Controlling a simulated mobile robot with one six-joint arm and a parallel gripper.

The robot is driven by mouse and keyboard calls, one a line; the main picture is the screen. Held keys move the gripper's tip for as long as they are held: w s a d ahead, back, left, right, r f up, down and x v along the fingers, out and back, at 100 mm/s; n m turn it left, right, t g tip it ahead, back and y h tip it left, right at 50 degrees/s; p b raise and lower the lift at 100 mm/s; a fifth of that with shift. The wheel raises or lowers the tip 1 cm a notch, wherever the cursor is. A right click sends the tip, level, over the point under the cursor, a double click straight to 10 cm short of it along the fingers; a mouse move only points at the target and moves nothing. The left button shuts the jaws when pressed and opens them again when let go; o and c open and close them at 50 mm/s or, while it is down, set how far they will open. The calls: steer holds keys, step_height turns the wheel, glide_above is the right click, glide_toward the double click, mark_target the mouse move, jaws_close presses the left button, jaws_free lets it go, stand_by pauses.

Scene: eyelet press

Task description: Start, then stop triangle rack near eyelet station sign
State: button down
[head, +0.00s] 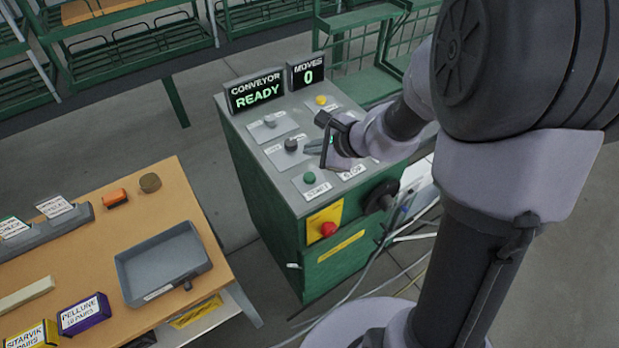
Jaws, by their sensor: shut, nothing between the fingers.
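A green control console (262,185) with a grey top stands in the middle of the head view. Its green START button (309,177) is uncovered at the near edge. The STOP label (352,172) shows to its right, but the stop button is hidden behind my gripper. The display (254,92) reads CONVEYOR READY, and the smaller one (307,71) reads MOVES 0. My gripper (313,147) is shut and empty above the console top, up and right of START. I cannot make out a triangle rack or an eyelet station sign.
Dark knobs (291,144) and a yellow button (321,100) sit on the console top. A red button (328,229) is on its front. A wooden table with a grey tray (161,264) and boxes (85,314) stands at left. Green racks (125,45) stand behind; cables cross the floor.

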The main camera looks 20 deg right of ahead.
steer(key=b, duration=0.4)
glide_above(312, 178)
step_height(312, 178, down, 6)
steer(key=shift+r, duration=0.1)
steer(key=shift+f+b, duration=0.5)
steer(key=shift+b, duration=0.3)
stand_by(0.9)
steer(key=shift+f+b, duration=0.4)
steer(key=shift+b, duration=0.2)
